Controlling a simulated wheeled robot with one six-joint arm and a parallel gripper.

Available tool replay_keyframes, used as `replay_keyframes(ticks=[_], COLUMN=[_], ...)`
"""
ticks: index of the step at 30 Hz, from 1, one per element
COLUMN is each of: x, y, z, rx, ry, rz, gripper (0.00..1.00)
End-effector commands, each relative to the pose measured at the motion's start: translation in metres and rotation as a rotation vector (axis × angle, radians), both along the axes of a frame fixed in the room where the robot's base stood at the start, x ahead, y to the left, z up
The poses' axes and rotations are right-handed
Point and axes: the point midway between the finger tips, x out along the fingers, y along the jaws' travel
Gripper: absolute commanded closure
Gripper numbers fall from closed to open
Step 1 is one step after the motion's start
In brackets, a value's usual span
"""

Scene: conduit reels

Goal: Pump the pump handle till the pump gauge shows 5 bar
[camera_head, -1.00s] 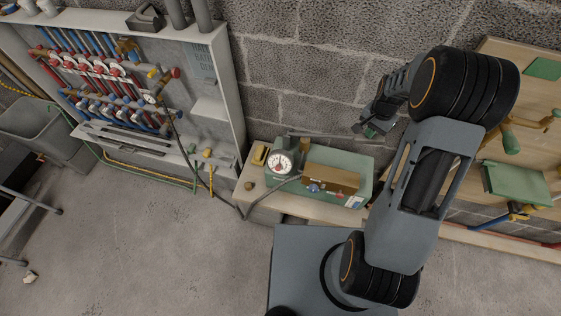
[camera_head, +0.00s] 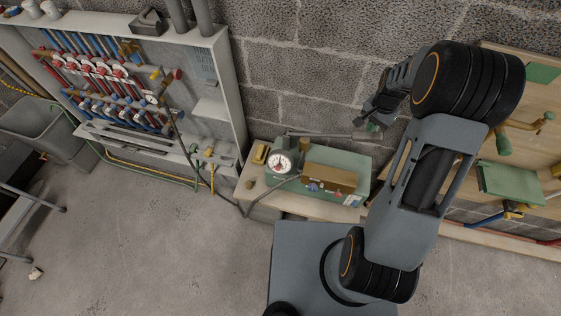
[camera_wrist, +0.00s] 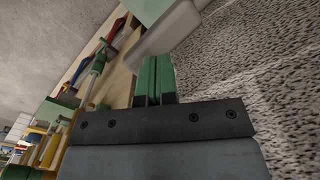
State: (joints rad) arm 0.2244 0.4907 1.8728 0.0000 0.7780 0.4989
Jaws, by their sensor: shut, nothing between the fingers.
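The pump is a green box (camera_head: 307,157) with a brass-coloured block on its front, standing on a small bench in the head view. Its round white pump gauge (camera_head: 279,164) faces me; the needle points roughly upward, but the figures are too small to read. The pump handle (camera_head: 325,136) is a thin grey bar running nearly level above the back of the pump. My gripper (camera_head: 373,128) is at the handle's right end; I cannot tell whether they touch. In the wrist view its green fingers (camera_wrist: 155,79) are closed together with nothing between them.
A wall cabinet (camera_head: 240,120) with red and blue manifold pipes stands left of the pump. A wooden board (camera_head: 535,92) with green parts is at the right. The block wall is close behind the pump.

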Motion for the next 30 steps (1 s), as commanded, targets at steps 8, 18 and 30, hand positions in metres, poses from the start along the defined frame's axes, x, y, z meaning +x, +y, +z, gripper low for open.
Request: replay_keyframes(ticks=[8, 18, 30], x=[0.000, 0.000, 0.000], y=[0.000, 0.000, 0.000], z=[0.012, 0.047, 0.050], rx=[-0.001, -0.001, 0.000], ry=[-0.001, -0.001, 0.000], rz=[0.000, 0.000, 0.000], gripper=[1.00, 1.00, 1.00])
